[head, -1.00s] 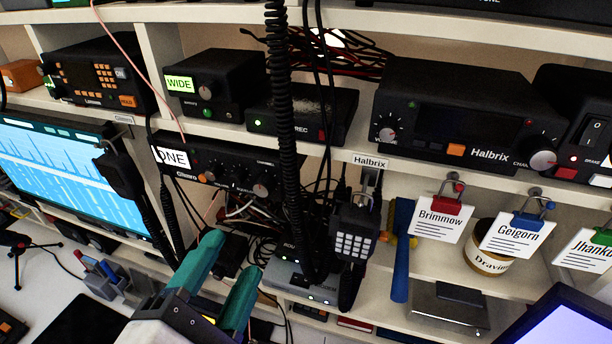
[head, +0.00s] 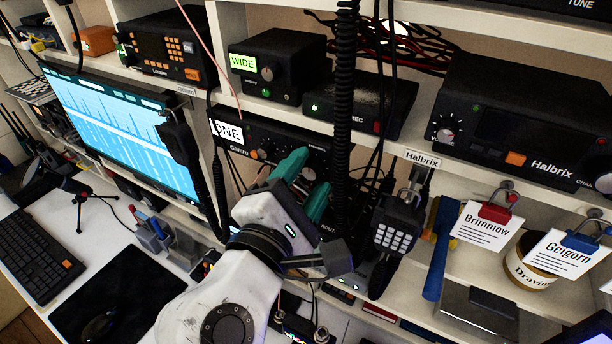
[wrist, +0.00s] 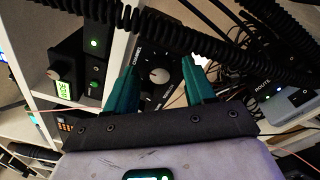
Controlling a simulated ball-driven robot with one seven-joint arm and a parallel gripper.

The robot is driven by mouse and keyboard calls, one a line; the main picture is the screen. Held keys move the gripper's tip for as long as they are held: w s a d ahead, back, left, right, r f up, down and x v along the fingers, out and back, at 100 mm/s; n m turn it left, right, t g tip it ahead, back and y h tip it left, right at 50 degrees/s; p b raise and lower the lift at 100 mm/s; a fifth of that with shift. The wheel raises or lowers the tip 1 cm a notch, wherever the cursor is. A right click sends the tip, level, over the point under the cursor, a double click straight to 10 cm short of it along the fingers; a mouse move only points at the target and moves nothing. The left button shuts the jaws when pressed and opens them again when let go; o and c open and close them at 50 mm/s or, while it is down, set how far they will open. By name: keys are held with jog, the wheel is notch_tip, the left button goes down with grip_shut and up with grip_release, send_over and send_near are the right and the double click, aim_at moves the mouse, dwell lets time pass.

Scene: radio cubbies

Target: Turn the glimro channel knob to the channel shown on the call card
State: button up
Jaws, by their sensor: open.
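No channel call card is identifiable; the cards visible read Brimmow (head: 484,226) and Geigorn (head: 566,258).
A coiled black cord (head: 344,90) hangs just right of my gripper and crosses above the knob in the wrist view. A handset with keypad (head: 393,232) hangs further right. A second handset (head: 182,143) hangs left by the monitor (head: 125,125).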

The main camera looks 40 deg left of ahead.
grip_shut()
dwell(0.5)
jog(key=shift+f+m, duration=0.15)
jog(key=shift+m, duration=0.15)
jog(key=m+b, duration=0.3)
jog(key=shift+f, duration=0.15)
jog(key=m+b, duration=0.3)
jog(key=m, duration=0.2)
jog(key=shift+t, duration=0.3)
jog(key=shift+m, duration=0.3)
grip_release()
